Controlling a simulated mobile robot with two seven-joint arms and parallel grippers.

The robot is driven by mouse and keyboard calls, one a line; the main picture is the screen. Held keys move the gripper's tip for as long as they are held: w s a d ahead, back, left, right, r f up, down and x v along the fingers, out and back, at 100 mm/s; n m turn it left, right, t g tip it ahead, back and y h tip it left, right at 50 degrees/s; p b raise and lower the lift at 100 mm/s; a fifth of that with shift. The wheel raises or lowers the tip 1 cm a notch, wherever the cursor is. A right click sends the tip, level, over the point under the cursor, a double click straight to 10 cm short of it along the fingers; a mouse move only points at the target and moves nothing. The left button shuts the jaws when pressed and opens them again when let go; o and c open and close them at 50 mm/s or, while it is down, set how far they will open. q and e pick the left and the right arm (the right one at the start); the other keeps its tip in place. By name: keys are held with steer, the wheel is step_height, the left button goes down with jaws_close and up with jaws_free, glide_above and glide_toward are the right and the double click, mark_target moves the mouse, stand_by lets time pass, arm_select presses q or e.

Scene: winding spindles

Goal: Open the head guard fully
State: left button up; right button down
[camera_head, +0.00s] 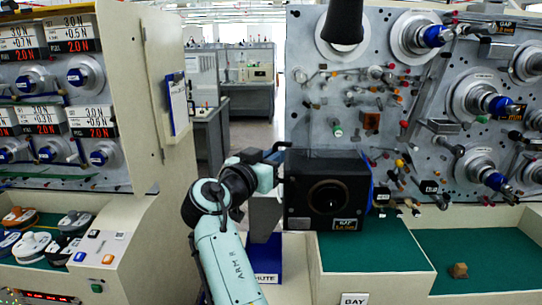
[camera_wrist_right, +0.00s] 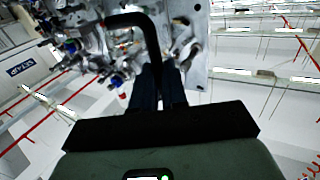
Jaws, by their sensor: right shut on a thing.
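The head guard appears to be the black box (camera_head: 300,168) with a round opening in its front, standing at the left end of the green bench. A bent black handle (camera_head: 279,146) sticks out at its upper left corner. My right gripper (camera_head: 274,160) is shut on this handle, left of the box. In the right wrist view the fingers (camera_wrist_right: 158,88) point up at the black handle bar (camera_wrist_right: 132,20), which curves down between them. I cannot tell how far the guard is open. My left gripper is not in view.
A grey panel (camera_head: 305,112) with spindles, rollers and knobs rises behind and right of the box. A green bench top (camera_head: 370,252) lies below it, with a small brown block (camera_head: 458,270) on the right. A beige cabinet (camera_head: 120,230) stands at left, close to my arm.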

steer(key=shift+w+a+r+y, duration=0.1)
steer(key=shift+a+y, duration=0.2)
steer(key=shift+a, duration=0.25)
steer(key=c, duration=1.5)
jaws_free()
steer(key=o, duration=0.3)
steer(key=shift+w+a, duration=0.25)
steer(key=shift+o, duration=0.2)
steer(key=shift+f, duration=0.2)
steer(key=shift+d, duration=0.1)
